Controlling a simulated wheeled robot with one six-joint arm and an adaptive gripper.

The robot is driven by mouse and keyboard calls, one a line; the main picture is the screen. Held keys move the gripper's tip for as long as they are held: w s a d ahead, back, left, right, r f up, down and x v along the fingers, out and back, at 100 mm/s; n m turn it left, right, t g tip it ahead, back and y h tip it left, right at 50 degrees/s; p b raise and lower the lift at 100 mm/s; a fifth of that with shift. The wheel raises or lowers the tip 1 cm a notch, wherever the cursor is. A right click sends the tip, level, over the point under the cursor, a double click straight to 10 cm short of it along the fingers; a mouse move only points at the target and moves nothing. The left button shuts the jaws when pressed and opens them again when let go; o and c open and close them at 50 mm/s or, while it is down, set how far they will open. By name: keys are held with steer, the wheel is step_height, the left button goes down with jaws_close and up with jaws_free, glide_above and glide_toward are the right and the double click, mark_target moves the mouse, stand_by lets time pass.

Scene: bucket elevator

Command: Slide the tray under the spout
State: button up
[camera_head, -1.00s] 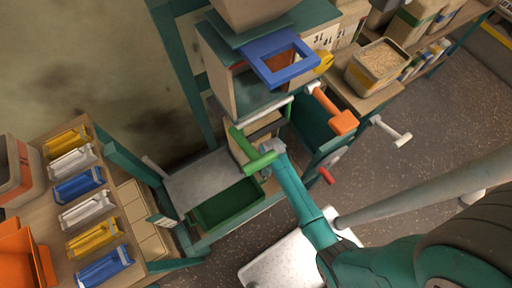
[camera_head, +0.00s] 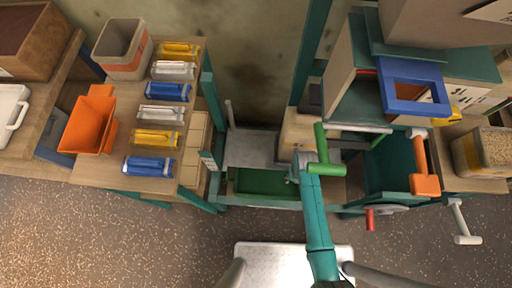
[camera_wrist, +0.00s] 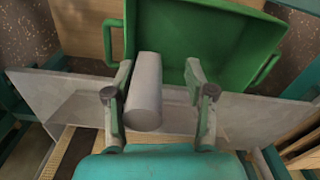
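The green tray (camera_head: 262,182) sits low in the teal frame, beside a grey plate (camera_head: 250,148). In the wrist view the tray (camera_wrist: 205,45) lies ahead of my gripper, with a loop handle on each side. My gripper (camera_wrist: 160,95) is open, its fingers apart. A grey cylinder (camera_wrist: 148,90) shows between the fingers, nearer the left one; I cannot tell whether they touch. In the head view my gripper (camera_head: 303,162) is to the right of the tray, partly hidden by my arm and a green bar (camera_head: 320,143). I cannot clearly make out the spout.
A blue frame (camera_head: 414,105) and an orange handle (camera_head: 423,165) are on the machine at right. A crank with a red grip (camera_head: 370,219) sticks out below. At left a bench holds several coloured packs (camera_head: 160,138) and an orange scoop (camera_head: 88,122).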

steer(key=a, duration=1.5)
step_height(320, 180, up, 11)
steer(key=a+m, duration=0.2)
steer(key=m, duration=0.2)
steer(key=shift+a+f, duration=0.2)
steer(key=shift+a, duration=0.05)
steer(key=shift+w, duration=0.1)
step_height(320, 180, down, 10)
steer(key=d, duration=0.2)
steer(key=shift+d+f, duration=0.2)
stand_by(0.3)
